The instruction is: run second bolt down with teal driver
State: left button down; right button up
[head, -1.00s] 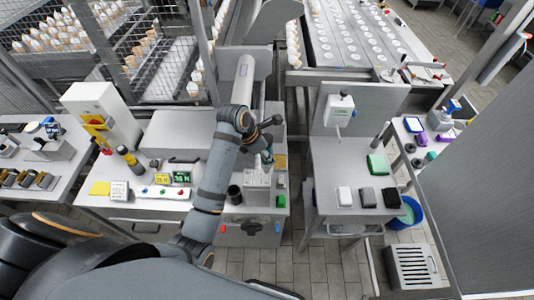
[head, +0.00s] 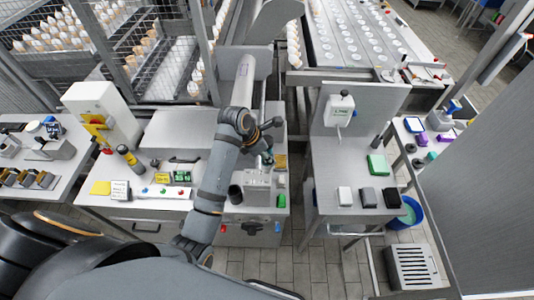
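My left arm comes in from the lower left and reaches over the bench. My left gripper (head: 264,142) is dark and small in the head view, above a light grey block (head: 257,180) on the bench. A bit of teal, the teal driver (head: 268,158), shows right below its fingers, and the gripper appears shut on it. The driver points down at the back of the block. The driver's tip and the bolts are hidden or too small to make out. My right gripper is not in view.
A black cup (head: 235,194) stands left of the block and a green item (head: 281,200) right of it. A side table (head: 350,165) holds a green cloth (head: 377,164) and small boxes. A tiled gap separates the two.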

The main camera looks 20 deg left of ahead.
pick_arm(q)
jog(key=shift+f, duration=0.45)
jog(key=shift+s+f, duration=0.2)
jog(key=shift+f, duration=0.05)
dwell(1.4)
jog(key=shift+w+r, duration=0.2)
jog(key=shift+r, duration=0.35)
dwell(0.3)
jog(key=shift+r, duration=2.95)
